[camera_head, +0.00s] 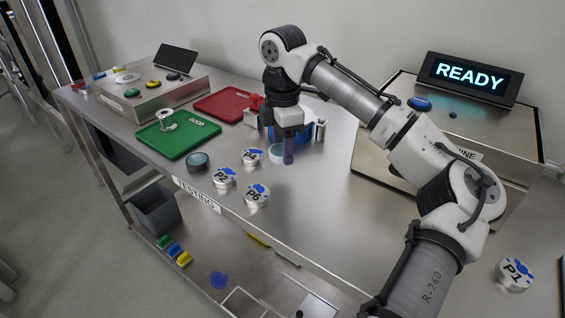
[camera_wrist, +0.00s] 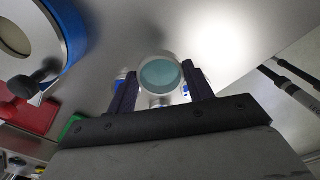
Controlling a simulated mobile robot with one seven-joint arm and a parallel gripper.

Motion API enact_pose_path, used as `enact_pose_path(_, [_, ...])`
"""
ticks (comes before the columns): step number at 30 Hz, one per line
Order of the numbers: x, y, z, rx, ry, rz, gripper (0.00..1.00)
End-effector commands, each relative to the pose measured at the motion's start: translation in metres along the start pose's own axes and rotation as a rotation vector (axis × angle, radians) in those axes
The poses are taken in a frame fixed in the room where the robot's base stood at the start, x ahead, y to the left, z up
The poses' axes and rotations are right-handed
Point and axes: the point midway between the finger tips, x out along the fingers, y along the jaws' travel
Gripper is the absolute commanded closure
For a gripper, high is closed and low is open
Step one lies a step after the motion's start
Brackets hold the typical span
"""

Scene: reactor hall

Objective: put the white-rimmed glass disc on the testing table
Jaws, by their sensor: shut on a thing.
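The white-rimmed glass disc (camera_head: 274,153) has a pale teal face and sits low over the steel top of the testing table (camera_head: 325,190). My gripper (camera_head: 288,157) points down over the table and partly hides the disc. In the wrist view, the disc (camera_wrist: 160,75) lies between the two dark fingertips of my gripper (camera_wrist: 157,82), which is shut on it. I cannot tell whether the disc touches the tabletop. A dark-rimmed glass disc (camera_head: 197,161) lies apart, to the left on the same table.
White pucks marked P2 (camera_head: 224,178) and P6 (camera_head: 257,195), and another (camera_head: 251,157), stand near my gripper. A green tray (camera_head: 178,134) and red tray (camera_head: 222,105) lie left. A blue ring-shaped thing (camera_wrist: 68,30) is close by. The READY machine (camera_head: 400,150) stands right.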

Motion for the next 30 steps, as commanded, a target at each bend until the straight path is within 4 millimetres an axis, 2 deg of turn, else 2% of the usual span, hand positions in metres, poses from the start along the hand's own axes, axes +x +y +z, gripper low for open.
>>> enact_pose_path(5, [0.015,0.000,0.000,0.000,-0.001,0.000,0.74])
enact_pose_path(13, [0.051,0.000,0.000,0.000,0.000,0.000,0.74])
enact_pose_path(25, [0.057,0.000,-0.001,-0.001,0.001,0.000,0.74])
enact_pose_path(26, [0.056,0.000,0.000,-0.001,0.000,0.001,0.45])
enact_pose_path(30, [0.056,0.000,0.000,-0.001,0.000,0.001,0.27])
